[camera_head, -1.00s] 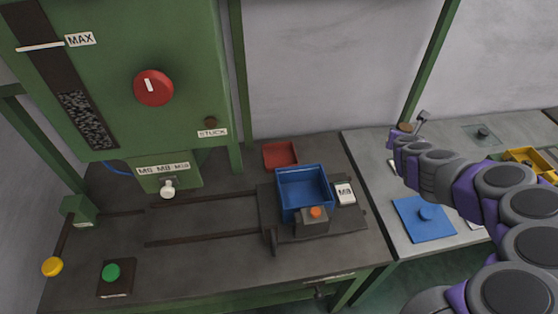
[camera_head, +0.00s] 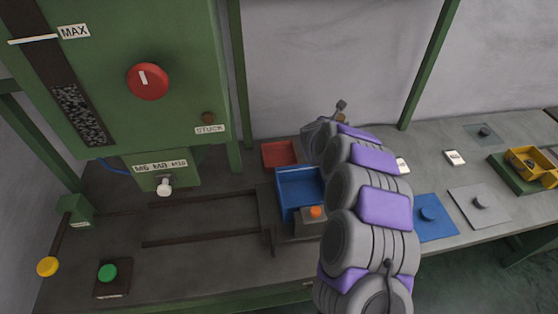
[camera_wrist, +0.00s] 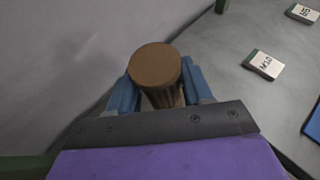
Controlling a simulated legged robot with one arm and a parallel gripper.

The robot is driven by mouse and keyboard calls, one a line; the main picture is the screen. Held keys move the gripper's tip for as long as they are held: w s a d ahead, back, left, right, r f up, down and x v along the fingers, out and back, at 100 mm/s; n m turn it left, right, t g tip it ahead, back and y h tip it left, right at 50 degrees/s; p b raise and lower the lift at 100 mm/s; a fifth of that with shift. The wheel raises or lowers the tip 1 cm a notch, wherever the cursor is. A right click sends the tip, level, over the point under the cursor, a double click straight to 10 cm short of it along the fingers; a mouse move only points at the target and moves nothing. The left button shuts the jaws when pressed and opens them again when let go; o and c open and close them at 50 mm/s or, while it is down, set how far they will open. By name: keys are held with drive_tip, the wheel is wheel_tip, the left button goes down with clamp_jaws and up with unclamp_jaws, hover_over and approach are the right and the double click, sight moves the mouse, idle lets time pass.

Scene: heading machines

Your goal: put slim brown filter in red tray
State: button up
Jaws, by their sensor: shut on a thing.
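The slim brown filter (camera_wrist: 155,66) is a brown cylinder with a round flat top. In the wrist view it stands between the blue fingers of my gripper (camera_wrist: 158,92), which is shut on it. In the head view only a small brown bit of it (camera_head: 342,118) shows past the end of my arm, close to the wall. The red tray (camera_head: 280,154) lies at the back of the dark bench, left of my gripper and behind the blue bin. Its right side is near my arm, and I see nothing in it. The wrist view does not show the tray.
A blue bin (camera_head: 300,188) with an orange-topped block (camera_head: 316,212) stands in front of the red tray. The green machine (camera_head: 185,60) rises at the left. The grey bench at right holds a blue plate (camera_head: 432,222), a grey plate (camera_head: 480,204), a yellow container (camera_head: 530,165) and labels.

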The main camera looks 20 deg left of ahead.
hover_over(279, 159)
wheel_tip(279, 159, down, 5)
wheel_tip(279, 159, down, 10)
drive_tip(key=b, duration=0.2)
drive_tip(key=shift+w+a+r+b, duration=0.1)
drive_tip(key=shift+b, duration=0.3)
drive_tip(key=shift+f+b, duration=0.3)
drive_tip(key=shift+b, duration=0.2)
